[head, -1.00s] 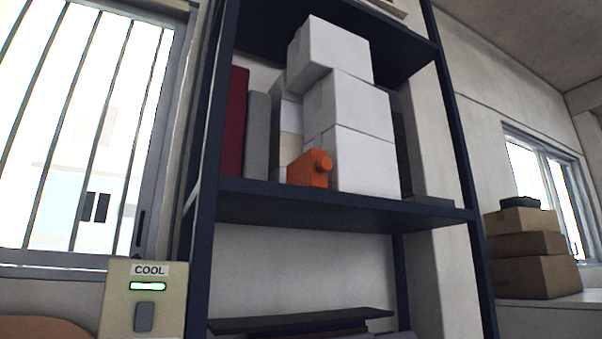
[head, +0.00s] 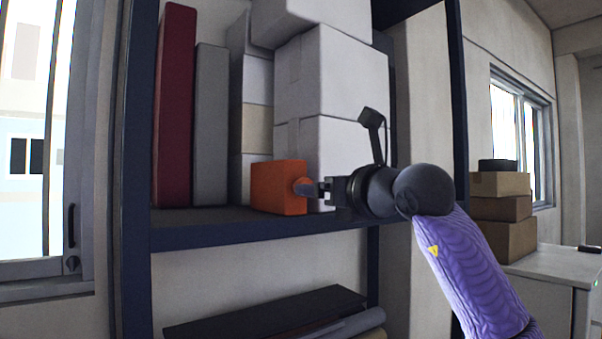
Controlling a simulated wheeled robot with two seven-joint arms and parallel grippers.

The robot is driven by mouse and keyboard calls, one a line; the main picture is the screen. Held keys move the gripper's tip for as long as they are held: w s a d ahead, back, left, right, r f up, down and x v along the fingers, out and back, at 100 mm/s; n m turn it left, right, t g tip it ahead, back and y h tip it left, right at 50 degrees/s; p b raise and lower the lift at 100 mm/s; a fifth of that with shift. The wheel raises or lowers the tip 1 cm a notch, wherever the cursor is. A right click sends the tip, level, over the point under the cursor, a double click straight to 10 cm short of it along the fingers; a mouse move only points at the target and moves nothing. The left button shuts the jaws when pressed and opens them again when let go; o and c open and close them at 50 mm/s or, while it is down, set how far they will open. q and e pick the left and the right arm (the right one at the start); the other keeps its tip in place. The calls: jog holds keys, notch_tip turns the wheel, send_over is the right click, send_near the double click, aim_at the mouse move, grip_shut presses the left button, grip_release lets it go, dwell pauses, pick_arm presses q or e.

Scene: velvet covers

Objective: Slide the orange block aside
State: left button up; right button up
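The orange block (head: 276,188) stands on the dark blue shelf board, near its front edge. My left gripper is not in view.
White boxes (head: 330,80) are stacked behind the block. A grey binder (head: 211,125) and a dark red binder (head: 175,105) stand to its left, with a little bare shelf (head: 205,225) in front. A dark post (head: 140,130) bounds the shelf at left.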

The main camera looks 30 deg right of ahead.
aim_at(280, 187)
pick_arm(q)
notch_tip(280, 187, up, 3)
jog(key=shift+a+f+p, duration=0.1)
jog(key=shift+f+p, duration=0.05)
jog(key=shift+p, duration=0.7)
pick_arm(e)
jog(key=w, duration=0.4)
jog(key=shift+w+a, duration=0.15)
jog(key=shift+a, duration=0.15)
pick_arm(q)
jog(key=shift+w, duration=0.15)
pick_arm(e)
grip_shut()
